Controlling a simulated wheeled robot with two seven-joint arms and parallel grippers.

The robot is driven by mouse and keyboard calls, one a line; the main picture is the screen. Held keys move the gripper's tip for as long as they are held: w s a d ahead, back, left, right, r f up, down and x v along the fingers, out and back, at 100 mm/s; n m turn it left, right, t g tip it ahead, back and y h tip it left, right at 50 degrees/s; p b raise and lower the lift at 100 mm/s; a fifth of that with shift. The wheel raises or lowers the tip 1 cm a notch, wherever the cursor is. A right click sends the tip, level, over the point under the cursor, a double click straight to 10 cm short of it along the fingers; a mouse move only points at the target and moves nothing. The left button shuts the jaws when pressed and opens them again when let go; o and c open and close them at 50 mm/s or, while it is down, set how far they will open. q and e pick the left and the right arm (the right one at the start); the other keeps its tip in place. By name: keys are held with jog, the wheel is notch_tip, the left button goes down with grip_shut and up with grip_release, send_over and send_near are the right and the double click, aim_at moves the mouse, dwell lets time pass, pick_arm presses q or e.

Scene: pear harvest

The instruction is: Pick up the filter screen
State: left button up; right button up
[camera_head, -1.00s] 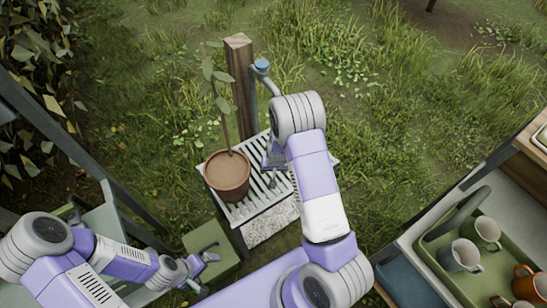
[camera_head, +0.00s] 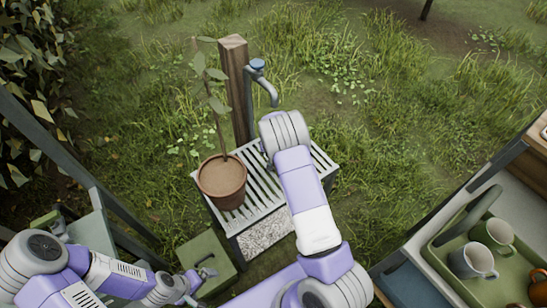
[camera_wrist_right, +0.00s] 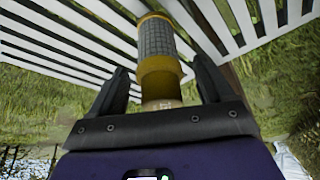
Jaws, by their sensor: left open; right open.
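The filter screen (camera_wrist_right: 156,42), a cylinder of grey mesh with yellow bands, shows in the right wrist view. Its brassy end (camera_wrist_right: 161,92) points toward my right gripper (camera_wrist_right: 163,74). That gripper is open, with one black finger on each side of this end; I cannot tell whether either touches it. In the head view the filter and right fingertips are hidden behind my right wrist, over the slatted rack (camera_head: 265,190). My left gripper (camera_head: 206,271) is open and empty at lower left, near a green box (camera_head: 210,250).
A potted plant (camera_head: 222,181) stands on the rack's left side. A wooden post (camera_head: 236,85) and a tap (camera_head: 258,72) stand behind it. A green tray (camera_head: 437,262) with mugs (camera_head: 471,260) sits at lower right. Grass surrounds the rack.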

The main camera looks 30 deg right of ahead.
jog(key=shift+r, duration=0.1)
jog(key=c, duration=1.2)
